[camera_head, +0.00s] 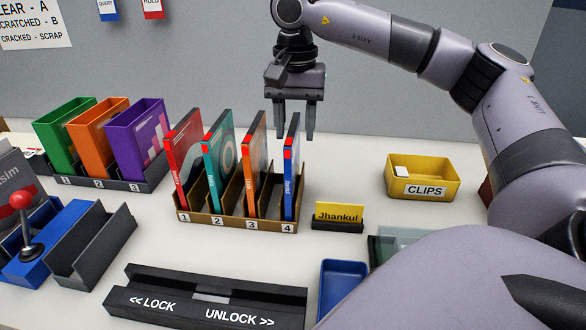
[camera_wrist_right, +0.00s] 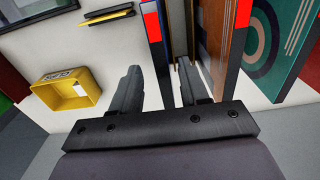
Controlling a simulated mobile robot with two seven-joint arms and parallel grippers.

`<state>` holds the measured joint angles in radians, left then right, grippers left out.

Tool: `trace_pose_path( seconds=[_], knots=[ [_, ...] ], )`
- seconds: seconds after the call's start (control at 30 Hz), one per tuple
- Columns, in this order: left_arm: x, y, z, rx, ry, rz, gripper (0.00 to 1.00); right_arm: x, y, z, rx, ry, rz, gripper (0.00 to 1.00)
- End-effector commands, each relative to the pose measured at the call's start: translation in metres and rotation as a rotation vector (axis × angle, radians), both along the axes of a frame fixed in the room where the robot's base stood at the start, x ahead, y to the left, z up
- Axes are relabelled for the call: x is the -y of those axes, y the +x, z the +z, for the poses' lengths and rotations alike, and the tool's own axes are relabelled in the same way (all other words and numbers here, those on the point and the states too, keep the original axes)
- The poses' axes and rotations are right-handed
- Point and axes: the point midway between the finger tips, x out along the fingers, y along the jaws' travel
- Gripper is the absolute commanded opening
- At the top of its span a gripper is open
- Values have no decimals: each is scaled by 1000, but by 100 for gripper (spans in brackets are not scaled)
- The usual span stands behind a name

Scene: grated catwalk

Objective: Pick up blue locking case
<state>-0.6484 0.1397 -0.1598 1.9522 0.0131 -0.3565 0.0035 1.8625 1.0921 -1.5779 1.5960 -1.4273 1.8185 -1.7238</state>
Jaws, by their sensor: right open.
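The blue locking case (camera_head: 289,185) is thin and upright, with a red band near its top, in slot 4 of the tan rack (camera_head: 235,222). In the right wrist view the case (camera_wrist_right: 158,50) stands between the two finger lines. My right gripper (camera_head: 296,135) is open and points down at the case's upper part, a finger on each side. Gaps show beside the case, and nothing is gripped. The fingers also show in the right wrist view (camera_wrist_right: 162,92). My left gripper is not in view.
Red, teal and orange cases (camera_head: 254,165) fill slots 1 to 3 beside it. A yellow clips bin (camera_head: 423,190) and a name plate (camera_head: 338,214) stand to the right. A lock/unlock fixture (camera_head: 215,292) lies in front. Green, orange and purple bins (camera_head: 138,140) stand left.

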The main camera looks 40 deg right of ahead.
Motion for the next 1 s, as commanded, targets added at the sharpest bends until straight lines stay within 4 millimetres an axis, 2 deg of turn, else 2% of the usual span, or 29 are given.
trace_pose_path(
  seconds=[0.3,0.6,0.63,0.7,0.77,1.0],
  knots=[
    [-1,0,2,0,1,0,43,-4,1,-41,-1,-1,-1,45],
    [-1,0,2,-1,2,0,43,-4,1,-47,1,0,-1,45],
    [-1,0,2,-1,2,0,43,-4,1,-47,1,0,-1,41],
    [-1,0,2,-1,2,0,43,-4,1,-47,0,0,-1,19],
    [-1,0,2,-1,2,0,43,-4,1,-47,0,0,-1,0],
    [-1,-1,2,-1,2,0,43,-4,2,-46,1,1,-1,0]
  ],
)
